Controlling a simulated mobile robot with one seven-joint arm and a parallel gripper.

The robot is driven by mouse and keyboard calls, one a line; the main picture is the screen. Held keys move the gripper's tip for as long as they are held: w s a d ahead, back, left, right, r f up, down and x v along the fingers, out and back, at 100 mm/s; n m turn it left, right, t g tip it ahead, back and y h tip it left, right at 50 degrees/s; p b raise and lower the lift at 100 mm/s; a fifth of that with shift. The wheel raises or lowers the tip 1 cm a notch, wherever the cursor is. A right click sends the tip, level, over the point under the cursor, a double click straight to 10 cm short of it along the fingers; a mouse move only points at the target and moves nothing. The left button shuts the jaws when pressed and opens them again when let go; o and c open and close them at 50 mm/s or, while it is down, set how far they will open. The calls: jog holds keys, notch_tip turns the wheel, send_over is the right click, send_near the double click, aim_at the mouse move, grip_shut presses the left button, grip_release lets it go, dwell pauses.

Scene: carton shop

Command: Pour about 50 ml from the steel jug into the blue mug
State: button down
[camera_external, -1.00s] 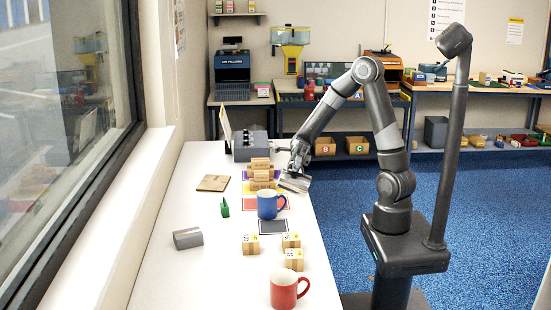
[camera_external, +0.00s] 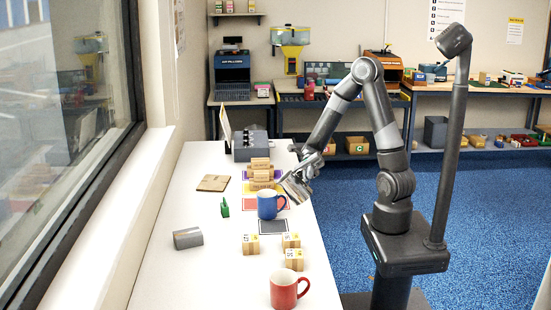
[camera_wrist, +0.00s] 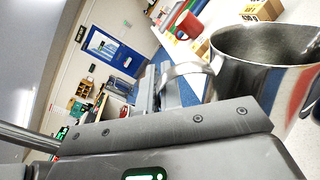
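The steel jug (camera_external: 297,187) is held in the air beside and slightly above the blue mug (camera_external: 268,205). It looks tilted towards the mug in the external view. In the wrist view the jug (camera_wrist: 265,45) fills the right side; its handle lies at my gripper (camera_wrist: 172,92), whose fingers look shut on it. My gripper also shows in the external view (camera_external: 308,168). The blue mug stands upright on the white table, handle to the right. No stream of liquid shows, and the contents of mug and jug cannot be made out.
A red mug (camera_external: 285,290) stands at the table's near end. Several small cartons (camera_external: 250,244) stand between the mugs. A green piece (camera_external: 224,208) and a grey box (camera_external: 188,238) are to the left. The white table (camera_external: 190,275) is clear near-left.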

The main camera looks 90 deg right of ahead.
jog(key=s+a+f+n+b, duration=0.1)
jog(key=s+f+n, duration=0.5)
jog(key=f+n, duration=0.2)
jog(key=shift+s+f, duration=0.4)
jog(key=shift+f, duration=0.95)
jog(key=shift+a, duration=0.1)
